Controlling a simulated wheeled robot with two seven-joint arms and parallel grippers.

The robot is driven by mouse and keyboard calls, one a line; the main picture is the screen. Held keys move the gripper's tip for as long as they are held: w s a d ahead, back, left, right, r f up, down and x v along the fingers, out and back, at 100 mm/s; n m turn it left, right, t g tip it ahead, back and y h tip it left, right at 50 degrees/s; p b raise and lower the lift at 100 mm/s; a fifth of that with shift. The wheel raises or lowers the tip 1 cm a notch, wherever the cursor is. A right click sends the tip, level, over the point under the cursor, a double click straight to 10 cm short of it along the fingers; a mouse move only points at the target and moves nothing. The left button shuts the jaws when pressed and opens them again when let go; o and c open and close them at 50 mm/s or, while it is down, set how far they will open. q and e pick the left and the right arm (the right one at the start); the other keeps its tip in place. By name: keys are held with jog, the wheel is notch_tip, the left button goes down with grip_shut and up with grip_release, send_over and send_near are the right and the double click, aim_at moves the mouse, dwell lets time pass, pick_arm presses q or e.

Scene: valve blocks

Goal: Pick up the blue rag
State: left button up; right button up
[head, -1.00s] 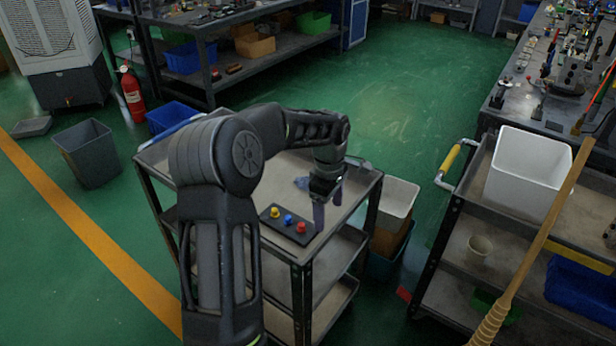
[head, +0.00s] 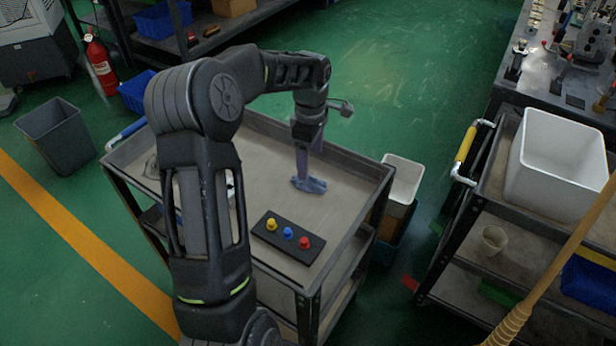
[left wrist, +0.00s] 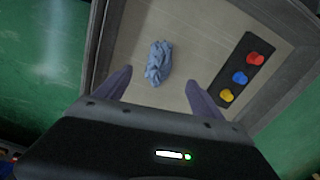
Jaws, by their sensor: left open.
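The blue rag (head: 309,185) lies crumpled on the top shelf of the grey cart (head: 345,180). In the left wrist view the rag (left wrist: 158,62) lies on the shelf beyond and between the two fingertips. My left gripper (head: 305,165) points down over the rag in the head view. Its fingers hide part of the rag there. In the left wrist view the left gripper (left wrist: 160,84) is open, with nothing between its fingers. My right gripper is not in view.
A black block with yellow, blue and red knobs (head: 288,236) lies on the same shelf, nearer the front. The cart's raised rim (head: 345,158) surrounds the shelf. A second cart with a white bin (head: 555,165) stands at right, behind a wooden handle (head: 560,265).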

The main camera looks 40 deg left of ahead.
aim_at(309, 181)
pick_arm(q)
jog(key=shift+a+f, duration=0.1)
jog(key=shift+f, duration=1.3)
jog(key=shift+a+f+p, duration=0.1)
jog(key=shift+f+p, duration=0.5)
jog(key=shift+f, duration=2)
jog(key=shift+c, duration=0.3)
jog(key=c, duration=1.4)
